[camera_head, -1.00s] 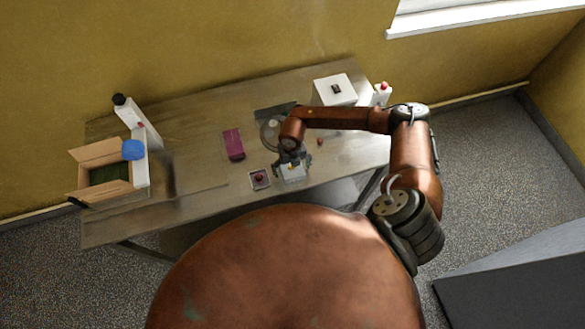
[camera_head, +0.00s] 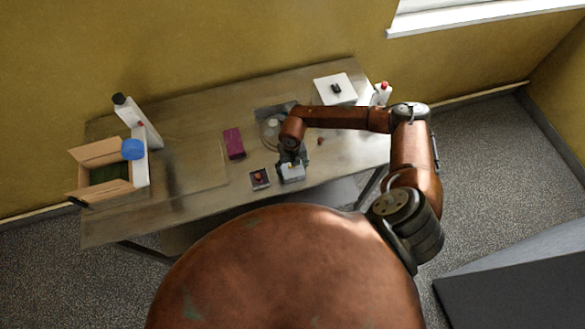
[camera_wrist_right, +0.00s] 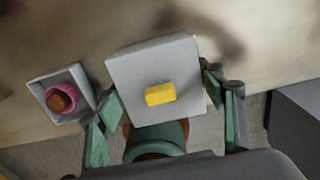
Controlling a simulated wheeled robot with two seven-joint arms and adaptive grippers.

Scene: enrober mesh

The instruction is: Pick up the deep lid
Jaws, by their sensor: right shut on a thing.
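The deep lid (camera_head: 292,173), a pale grey square piece with a yellow block on top, is at the table's front edge in the head view. It also fills the middle of the right wrist view (camera_wrist_right: 125,75). My right gripper (camera_head: 291,160) is shut on it, with green fingers (camera_wrist_right: 160,100) at its two sides. Whether the lid touches the table is hard to tell. My left gripper is not in view.
A small open box (camera_head: 267,184) with a pink ring and brown piece stands close left of the lid. A magenta box (camera_head: 233,143), a white box with a dark knob (camera_head: 345,98), a bottle (camera_head: 381,94) and an open carton (camera_head: 82,181) stand on the table (camera_head: 200,180).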

